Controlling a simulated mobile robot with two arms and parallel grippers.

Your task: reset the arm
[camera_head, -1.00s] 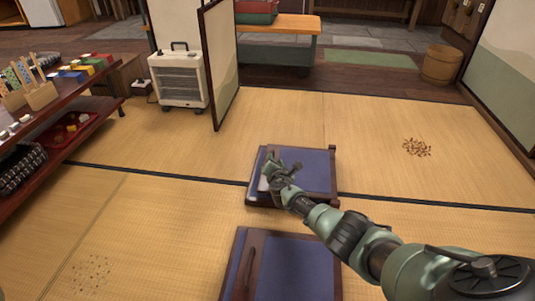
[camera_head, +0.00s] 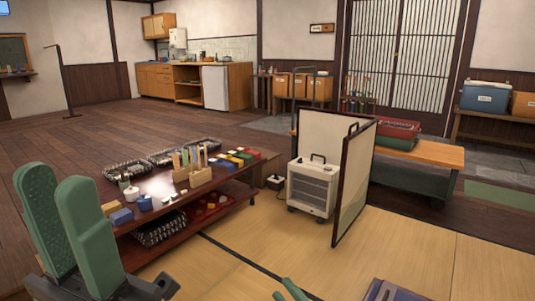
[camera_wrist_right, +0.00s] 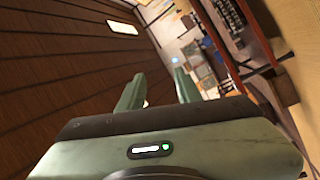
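My left gripper (camera_head: 55,185) is large in the lower left of the head view, with its two green fingers pointing up and a gap between them. It is open and nothing shows between the fingers. It appears in front of the low dark-red shelf. Only green tips of my right gripper (camera_head: 286,290) show at the bottom edge of the head view. In the right wrist view my right gripper (camera_wrist_right: 158,82) has its fingers wide apart and looks empty. The rest of both arms is mostly hidden.
The low shelf (camera_head: 190,205) holds baskets, small blocks and a wooden stand. A white heater (camera_head: 312,188) and a folding screen (camera_head: 352,185) stand on the tatami. A bench (camera_head: 430,152) is behind. A blue-topped seat (camera_head: 395,292) shows at the bottom. Open tatami (camera_head: 430,240) lies right.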

